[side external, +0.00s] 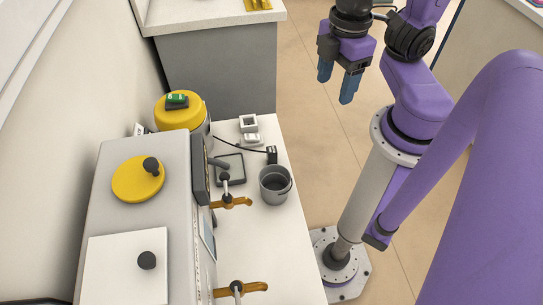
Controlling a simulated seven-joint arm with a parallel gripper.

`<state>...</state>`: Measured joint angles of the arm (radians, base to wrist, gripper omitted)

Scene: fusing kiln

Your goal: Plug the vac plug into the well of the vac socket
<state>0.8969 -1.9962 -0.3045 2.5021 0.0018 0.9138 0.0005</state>
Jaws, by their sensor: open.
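A small black plug (272,154), which looks like the vac plug, is on the white bench just behind the grey pot. A thin black cable runs from it toward the yellow-topped canister. A small white block with an open top (248,123) is near the bench's far end and looks like the vac socket. A second white piece (252,139) is just in front of it; I cannot tell which of the two has the well. My gripper (336,87) has blue fingers, open and empty, high up and right of the bench, apart from the plug and the white pieces.
A grey pot (275,190) stands near the plug. A dark square tray (233,164) lies to its left. The kiln (118,220) with orange handles (236,202) fills the bench's left side. The yellow-topped canister (188,114) stands behind it. The bench front right is clear.

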